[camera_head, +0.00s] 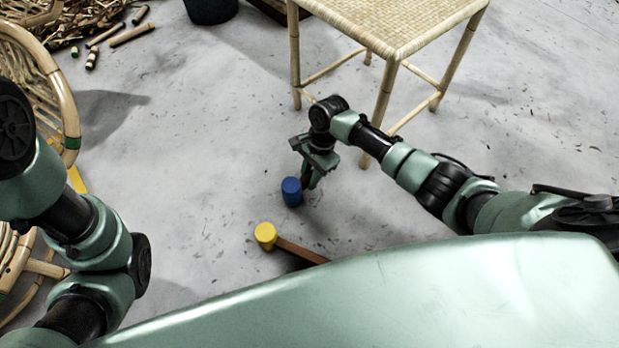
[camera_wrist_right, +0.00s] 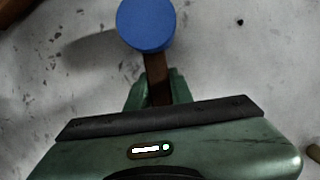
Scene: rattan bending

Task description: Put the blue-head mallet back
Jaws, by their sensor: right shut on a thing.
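The blue-head mallet (camera_head: 291,191) is in my right gripper (camera_head: 312,182) near the middle of the head view. In the right wrist view its round blue head (camera_wrist_right: 146,25) sits beyond the fingertips, and its brown handle (camera_wrist_right: 157,72) runs back between the two green fingers (camera_wrist_right: 158,90). My right gripper is shut on the handle. Whether the mallet touches the floor is hard to tell. A yellow-head mallet (camera_head: 266,235) with a brown handle lies nearer to me, its handle end hidden by my body. My left arm shows at the left, but its gripper is out of view.
A woven-top rattan table (camera_head: 400,25) stands behind my right arm, its legs close by. A rattan chair (camera_head: 60,100) is at the left. Short rattan pieces (camera_head: 132,33) and a dark bucket (camera_head: 210,8) are at the back. The grey floor (camera_head: 200,150) between is clear.

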